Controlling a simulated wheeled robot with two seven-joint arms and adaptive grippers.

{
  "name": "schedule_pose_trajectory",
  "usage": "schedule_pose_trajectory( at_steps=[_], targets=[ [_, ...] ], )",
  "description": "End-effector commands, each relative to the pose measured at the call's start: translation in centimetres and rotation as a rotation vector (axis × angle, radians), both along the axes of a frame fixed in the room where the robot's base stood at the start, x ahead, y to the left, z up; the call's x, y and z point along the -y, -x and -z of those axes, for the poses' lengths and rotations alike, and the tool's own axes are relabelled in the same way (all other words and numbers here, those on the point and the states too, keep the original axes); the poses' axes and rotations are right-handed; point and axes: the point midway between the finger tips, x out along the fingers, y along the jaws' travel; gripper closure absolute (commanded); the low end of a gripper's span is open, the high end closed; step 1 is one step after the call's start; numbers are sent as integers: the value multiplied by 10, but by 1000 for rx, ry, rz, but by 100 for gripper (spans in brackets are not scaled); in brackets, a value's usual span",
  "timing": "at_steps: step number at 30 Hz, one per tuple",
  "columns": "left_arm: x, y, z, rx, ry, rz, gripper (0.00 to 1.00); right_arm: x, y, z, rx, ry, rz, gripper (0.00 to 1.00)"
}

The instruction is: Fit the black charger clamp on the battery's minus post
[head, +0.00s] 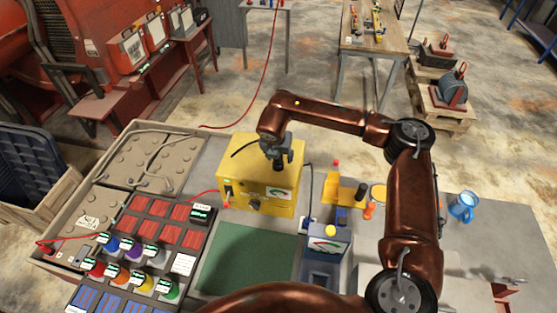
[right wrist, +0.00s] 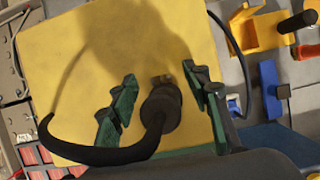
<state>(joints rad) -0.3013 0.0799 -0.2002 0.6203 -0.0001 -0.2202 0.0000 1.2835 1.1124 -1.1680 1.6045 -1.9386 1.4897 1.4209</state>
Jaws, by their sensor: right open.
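A yellow box (head: 237,188) with a gauge on its front stands at the middle of the bench. My right gripper (head: 277,160) is over its top. In the right wrist view the gripper (right wrist: 160,80) is open, its green fingers on either side of a black round-bodied piece with a thick black cable (right wrist: 162,105), apparently the black clamp. I cannot tell whether the fingers touch it. The cable curves left over the yellow top (right wrist: 90,35). My left gripper is out of view.
A red cable (head: 203,193) runs left from the yellow box. A green mat (head: 245,262) is clear.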

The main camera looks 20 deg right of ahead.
Motion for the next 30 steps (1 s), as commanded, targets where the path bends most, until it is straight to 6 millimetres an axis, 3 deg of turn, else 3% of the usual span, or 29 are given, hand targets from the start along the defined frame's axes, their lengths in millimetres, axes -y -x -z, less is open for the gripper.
schedule_pose_trajectory(
  at_steps=[8, 27, 30],
  targets=[
    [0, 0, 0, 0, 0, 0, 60, 1, -1, 4, 0, 0, -1, 56],
    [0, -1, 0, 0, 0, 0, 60, 1, -1, 3, 0, 0, -1, 100],
    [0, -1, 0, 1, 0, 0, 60, 1, -1, 3, 1, -1, 0, 100]
  ],
)
